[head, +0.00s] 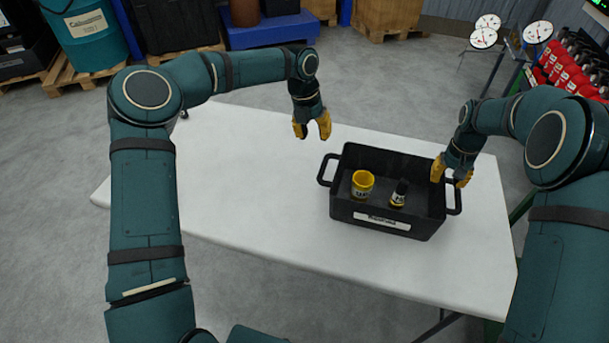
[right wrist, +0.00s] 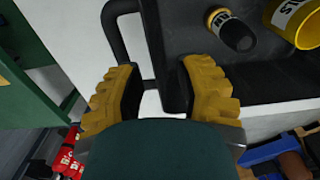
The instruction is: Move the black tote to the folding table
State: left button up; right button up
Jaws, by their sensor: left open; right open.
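The black tote (head: 372,216) stands on the white folding table (head: 237,216), right of its middle, with a handle at its left and right ends. Inside it are a yellow cup-like container (head: 362,184) and a small black bottle (head: 399,193) with a yellow band. My left gripper (head: 312,132) is open and empty, above the table, behind and left of the tote. My right gripper (head: 453,180) is open at the tote's right end. In the right wrist view its fingers (right wrist: 160,92) are on either side of the tote's handle and end wall; I cannot tell whether they touch.
The left part of the table is clear. A teal drum (head: 86,33) on a pallet stands at the back left, and a blue platform (head: 266,32) at the back. Red extinguishers (head: 573,68) and round gauges (head: 484,38) are at the back right.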

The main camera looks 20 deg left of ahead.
jog(key=shift+r, duration=2.75)
